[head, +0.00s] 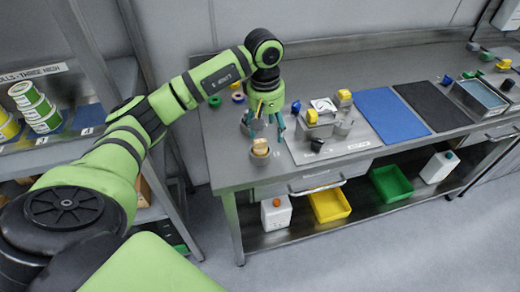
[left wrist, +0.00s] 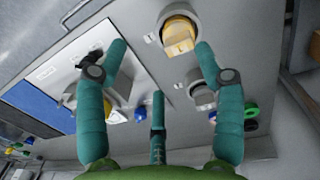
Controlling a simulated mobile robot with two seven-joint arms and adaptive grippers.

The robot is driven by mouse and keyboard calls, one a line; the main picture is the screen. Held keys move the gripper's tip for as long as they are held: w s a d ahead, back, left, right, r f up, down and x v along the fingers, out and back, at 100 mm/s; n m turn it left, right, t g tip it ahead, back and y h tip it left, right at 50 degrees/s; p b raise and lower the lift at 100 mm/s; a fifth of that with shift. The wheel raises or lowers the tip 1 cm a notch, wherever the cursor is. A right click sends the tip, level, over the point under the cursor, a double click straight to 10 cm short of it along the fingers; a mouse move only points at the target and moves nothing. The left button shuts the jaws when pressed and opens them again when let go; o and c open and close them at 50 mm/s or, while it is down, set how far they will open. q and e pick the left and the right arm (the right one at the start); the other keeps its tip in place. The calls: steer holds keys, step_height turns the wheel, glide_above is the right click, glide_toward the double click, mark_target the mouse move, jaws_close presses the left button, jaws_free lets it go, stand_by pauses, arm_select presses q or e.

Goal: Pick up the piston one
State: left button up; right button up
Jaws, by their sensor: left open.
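A piston with a tan-yellow top (head: 260,146) sits upright in a round grey holder near the front left of the steel bench. I take it to be piston one, but its marking is too small to read. In the left wrist view the piston (left wrist: 180,38) shows at the top, ahead of the fingers. My left gripper (head: 263,124) points down just above and behind it. Its teal fingers are spread open and empty, and they look apart from the piston. They also show in the left wrist view (left wrist: 162,50). My right gripper is out of view.
A grey plate (head: 350,148) with yellow-topped fittings (head: 344,97) lies right of the piston. A blue mat (head: 392,115) and a black mat (head: 433,106) follow. A second grey round holder (left wrist: 200,95) stands close to my fingers. Green and yellow bins (head: 329,205) sit below.

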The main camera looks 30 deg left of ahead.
mark_target(260, 141)
arm_select(q)
steer(key=shift+s+a+y, duration=0.15)
steer(key=shift+a+y, duration=0.15)
steer(key=shift+a, duration=0.4)
steer(key=shift+a+f+p, duration=0.15)
steer(key=shift+f+p, duration=0.05)
steer(key=shift+p, duration=0.15)
steer(key=f+p, duration=0.2)
steer(key=f, duration=0.3)
steer(key=shift+s+f+p, duration=0.1)
steer(key=shift+s+p, duration=0.15)
steer(key=shift+p, duration=0.15)
steer(key=shift+f, duration=0.5)
jaws_close()
